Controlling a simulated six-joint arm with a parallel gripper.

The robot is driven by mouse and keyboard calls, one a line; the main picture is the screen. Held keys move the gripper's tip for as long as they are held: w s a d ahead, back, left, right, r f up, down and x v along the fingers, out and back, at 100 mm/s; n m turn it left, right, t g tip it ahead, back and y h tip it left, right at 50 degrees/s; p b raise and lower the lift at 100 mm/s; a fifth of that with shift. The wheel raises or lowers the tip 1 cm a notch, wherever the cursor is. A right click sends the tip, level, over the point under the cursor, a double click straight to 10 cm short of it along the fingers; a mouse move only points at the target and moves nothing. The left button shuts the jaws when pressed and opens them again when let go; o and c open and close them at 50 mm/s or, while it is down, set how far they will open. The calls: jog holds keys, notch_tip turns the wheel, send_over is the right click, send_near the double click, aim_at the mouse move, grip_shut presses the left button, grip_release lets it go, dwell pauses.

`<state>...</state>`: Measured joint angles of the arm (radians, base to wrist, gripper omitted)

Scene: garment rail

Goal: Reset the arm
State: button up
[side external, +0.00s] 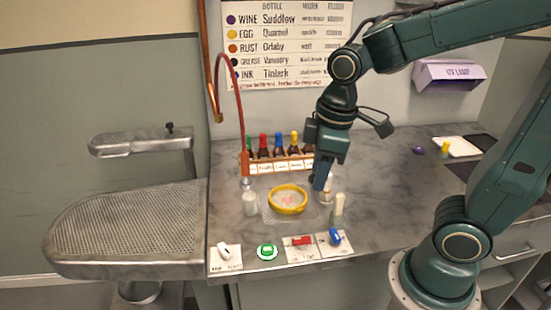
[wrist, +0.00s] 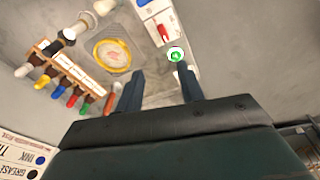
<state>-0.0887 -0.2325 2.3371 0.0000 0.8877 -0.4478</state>
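My gripper (side external: 320,182) points down above the grey counter (side external: 385,215), to the right of the yellow hoop (side external: 288,199). In the wrist view its two fingers (wrist: 160,82) stand apart with only bare counter visible between them. The hoop also shows in the wrist view (wrist: 113,53), with pale cloth inside it, left of the fingers. A pale upright bottle (side external: 327,194) is partly hidden by the gripper in the side view. Whether the fingers touch it cannot be told there.
Another pale bottle (side external: 339,208) stands in front of the gripper. A rack of coloured-cap bottles (side external: 280,162) is at the back, beside a red curved pipe (side external: 241,110). A green button (side external: 267,252), red item (side external: 302,241) and blue item (side external: 335,237) line the front. Right counter is mostly clear.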

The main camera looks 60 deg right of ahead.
jog(key=s+d+r+m+t, duration=0.2)
jog(key=s+r+m, duration=0.3)
jog(key=s, duration=0.3)
jog(key=shift+d+r+m+t, duration=0.15)
jog(key=shift+m+t, duration=0.45)
jog(key=shift+t, duration=0.3)
